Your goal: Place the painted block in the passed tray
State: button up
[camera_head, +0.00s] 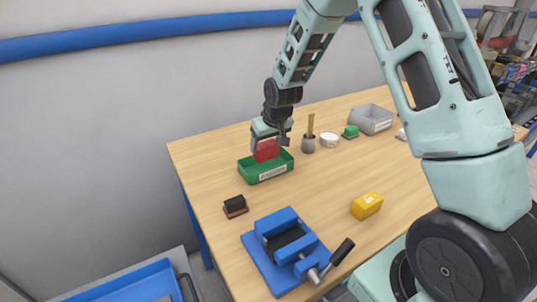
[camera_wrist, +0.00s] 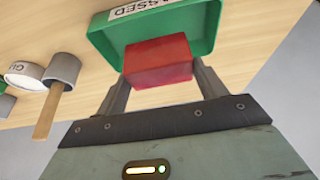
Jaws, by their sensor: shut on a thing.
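The painted block is a red block (camera_head: 267,149), held at or just over the green tray in the head view. The passed tray is a green tray (camera_head: 248,173) with a white label on its front wall. In the wrist view the red block (camera_wrist: 158,62) sits between my fingers, and the green tray (camera_wrist: 205,20), labelled "PASSED", lies beyond it. My gripper (camera_head: 270,137) is shut on the red block; its fingers also show in the wrist view (camera_wrist: 160,85). Whether the block touches the tray floor I cannot tell.
A grey cup with a wooden stick (camera_head: 309,144), a white round container (camera_head: 329,139), a green block (camera_head: 350,132) and a grey bin (camera_head: 372,120) stand right of the tray. A dark brush-like block (camera_head: 235,206), a blue vise (camera_head: 284,250) and a yellow block (camera_head: 366,206) are nearer. The table middle is clear.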

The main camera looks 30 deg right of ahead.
aim_at(267, 155)
jog(key=shift+f+p, duration=0.45)
jog(key=shift+f, duration=1.85)
jog(key=shift+f, duration=0.15)
jog(key=o, duration=1.2)
